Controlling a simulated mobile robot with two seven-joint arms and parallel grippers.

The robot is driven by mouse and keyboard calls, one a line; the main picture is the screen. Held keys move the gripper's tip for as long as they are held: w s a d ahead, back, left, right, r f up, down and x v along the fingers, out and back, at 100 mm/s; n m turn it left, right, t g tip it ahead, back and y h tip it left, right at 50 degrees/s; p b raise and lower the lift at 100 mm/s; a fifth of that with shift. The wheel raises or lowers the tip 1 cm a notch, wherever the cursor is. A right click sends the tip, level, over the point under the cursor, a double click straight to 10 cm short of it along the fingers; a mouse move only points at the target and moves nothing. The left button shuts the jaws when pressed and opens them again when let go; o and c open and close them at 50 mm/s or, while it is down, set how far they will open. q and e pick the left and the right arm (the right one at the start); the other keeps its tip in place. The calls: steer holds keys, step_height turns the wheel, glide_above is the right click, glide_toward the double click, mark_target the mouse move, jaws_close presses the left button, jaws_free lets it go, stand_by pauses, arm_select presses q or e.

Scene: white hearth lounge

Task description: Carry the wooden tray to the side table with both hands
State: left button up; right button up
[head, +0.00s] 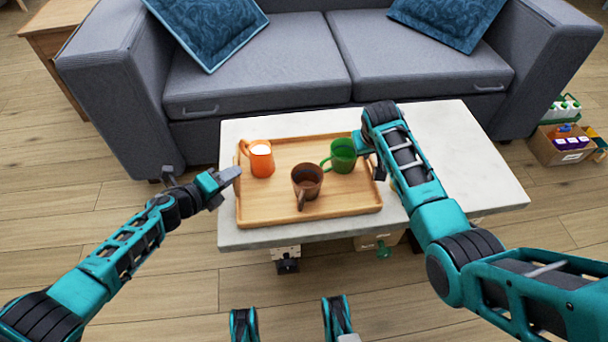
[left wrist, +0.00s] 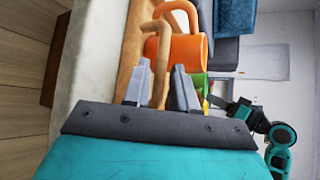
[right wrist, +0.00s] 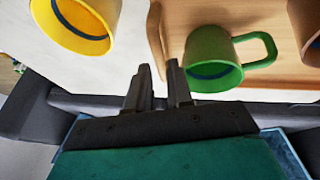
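The wooden tray (head: 335,212) lies flat on the pale coffee table. It carries an orange mug (head: 261,162), a brown mug (head: 306,182) and a green mug (head: 341,157). My left gripper (head: 232,176) is at the tray's left end. In the left wrist view its fingers (left wrist: 160,82) sit close on both sides of the tray's handle, with little gap. My right gripper is at the tray's right end, partly hidden by its own arm in the head view. In the right wrist view its fingers (right wrist: 158,75) are close together at the other handle, beside the green mug (right wrist: 214,60).
The coffee table (head: 465,165) has free room on its right. A yellow mug (right wrist: 75,25) stands there, hidden in the head view. A grey sofa (head: 260,80) is behind. A wooden side table (head: 58,35) stands at the far left. A box (head: 565,150) sits on the right floor.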

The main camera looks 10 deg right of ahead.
arm_select(q)
steer(key=shift+x, duration=0.8)
arm_select(e)
steer(key=shift+w+d+f, duration=0.15)
steer(key=shift+w+f, duration=0.15)
steer(key=shift+f, duration=0.35)
arm_select(q)
steer(key=shift+w+d+f, duration=0.2)
steer(key=shift+w+d, duration=0.15)
steer(key=shift+w, duration=0.05)
arm_select(e)
steer(key=shift+w+d+f, duration=0.1)
steer(key=shift+w+f, duration=0.15)
steer(key=shift+f, duration=0.25)
arm_select(q)
steer(key=shift+c, duration=0.3)
arm_select(e)
steer(key=shift+c, duration=0.5)
arm_select(q)
jaws_close()
arm_select(e)
jaws_close()
arm_select(q)
steer(key=shift+r, duration=0.2)
arm_select(e)
steer(key=shift+w+r, duration=0.1)
steer(key=shift+r, duration=0.1)
